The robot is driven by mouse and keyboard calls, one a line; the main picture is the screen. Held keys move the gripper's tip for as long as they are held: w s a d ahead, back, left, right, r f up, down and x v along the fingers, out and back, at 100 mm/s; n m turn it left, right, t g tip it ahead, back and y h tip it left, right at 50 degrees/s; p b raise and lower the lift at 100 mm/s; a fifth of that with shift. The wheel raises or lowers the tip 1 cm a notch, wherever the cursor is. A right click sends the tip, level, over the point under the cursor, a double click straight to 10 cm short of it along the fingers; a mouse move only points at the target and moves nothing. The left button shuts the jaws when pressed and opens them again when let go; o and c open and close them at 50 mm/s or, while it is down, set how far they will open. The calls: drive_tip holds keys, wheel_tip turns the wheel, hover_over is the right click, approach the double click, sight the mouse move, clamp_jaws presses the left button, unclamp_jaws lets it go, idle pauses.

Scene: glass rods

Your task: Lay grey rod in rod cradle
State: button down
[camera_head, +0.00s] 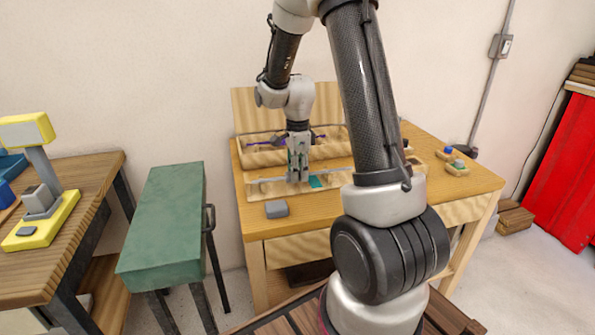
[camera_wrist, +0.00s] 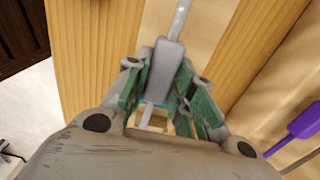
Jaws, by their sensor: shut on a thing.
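My gripper (camera_head: 298,180) points down over the wooden table and is shut on the grey rod (camera_head: 268,181). In the wrist view the grey rod (camera_wrist: 165,75) passes between the green-padded fingers of my gripper (camera_wrist: 160,88), with its thicker part in the grip and a thin end reaching past the top edge. In the head view the rod lies roughly level, left to right, over a low wooden piece (camera_head: 258,191) that may be the rod cradle. I cannot tell whether the rod touches it. A teal patch (camera_head: 316,182) shows just right of the fingers.
A wooden rack (camera_head: 250,158) behind my gripper holds a purple rod (camera_head: 258,143), also seen in the wrist view (camera_wrist: 307,122). A grey block (camera_head: 276,209) sits near the table's front left. Small blue-topped items (camera_head: 450,151) stand at the right. The front table strip is mostly clear.

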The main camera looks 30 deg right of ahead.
drive_tip(key=shift+f, duration=0.3)
drive_tip(key=c, duration=1.1)
unclamp_jaws()
wheel_tip(320, 180, up, 12)
drive_tip(key=s+a+r+n+t, duration=0.1)
drive_tip(key=s+r+n, duration=0.2)
drive_tip(key=s+n, duration=0.4)
drive_tip(key=s+a+r+n+t, duration=0.2)
drive_tip(key=s+r+n, duration=0.1)
drive_tip(key=s+n, duration=0.4)
drive_tip(key=s+a+r+n+t, duration=0.1)
drive_tip(key=s+a+r+n, duration=0.1)
drive_tip(key=s+n, duration=0.5)
drive_tip(key=shift+s+r, duration=0.3)
drive_tip(key=shift+s, duration=0.35)
drive_tip(key=shift+s+r, duration=0.3)
drive_tip(key=shift+s, duration=0.3)
